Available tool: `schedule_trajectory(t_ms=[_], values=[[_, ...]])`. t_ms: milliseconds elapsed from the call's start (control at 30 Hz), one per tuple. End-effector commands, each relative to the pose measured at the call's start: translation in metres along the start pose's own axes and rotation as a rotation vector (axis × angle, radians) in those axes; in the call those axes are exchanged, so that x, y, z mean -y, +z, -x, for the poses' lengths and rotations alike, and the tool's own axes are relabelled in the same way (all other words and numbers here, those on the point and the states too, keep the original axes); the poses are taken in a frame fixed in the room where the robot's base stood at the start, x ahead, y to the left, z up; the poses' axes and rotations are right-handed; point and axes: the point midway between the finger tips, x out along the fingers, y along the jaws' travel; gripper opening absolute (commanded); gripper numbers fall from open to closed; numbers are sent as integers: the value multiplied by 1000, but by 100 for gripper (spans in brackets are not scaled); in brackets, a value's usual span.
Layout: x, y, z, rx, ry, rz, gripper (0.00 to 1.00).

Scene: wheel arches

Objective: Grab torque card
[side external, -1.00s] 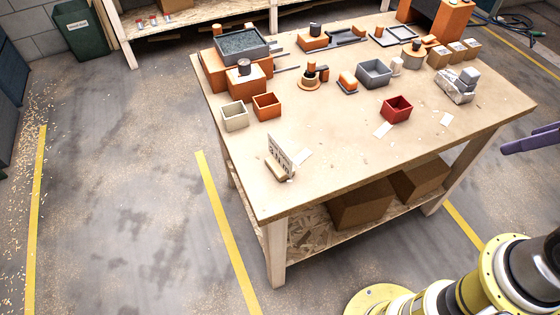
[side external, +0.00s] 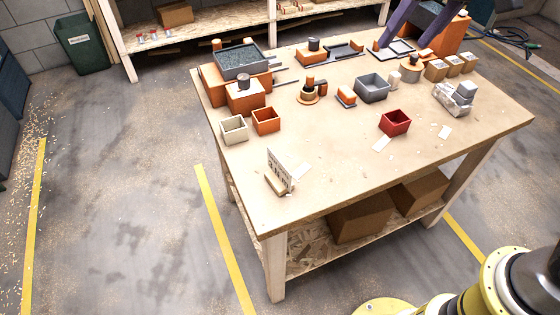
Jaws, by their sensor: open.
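A pale card with dark markings (side external: 280,170) stands upright in a small light holder near the table's front left corner. It seems to be the torque card, but its print is too small to read. My gripper (side external: 403,45) shows at the top right as two purple fingers, spread apart with nothing visible between them. They reach down over the back right of the table, far from the card. The rest of the gripper is out of frame.
The wooden table (side external: 330,165) has clear room around the card. A cream bin (side external: 233,130), an orange bin (side external: 266,121) and a red bin (side external: 395,123) stand further back. A grey bin (side external: 372,87) and orange fixtures fill the rear.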

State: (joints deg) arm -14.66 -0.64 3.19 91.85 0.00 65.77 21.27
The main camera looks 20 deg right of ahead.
Motion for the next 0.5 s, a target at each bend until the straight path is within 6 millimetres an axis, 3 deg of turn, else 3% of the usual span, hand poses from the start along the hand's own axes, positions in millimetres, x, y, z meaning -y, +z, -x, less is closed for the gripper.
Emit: schedule_trajectory(t_ms=[100, 233, 367, 500], values=[[43, -23, -42, 67, 4, 35, 91], [88, -33, -93, 134, 14, 80, 91], [131, -27, -149, 203, 30, 141, 91], [164, -7, -203, 269, 52, 205, 91]])
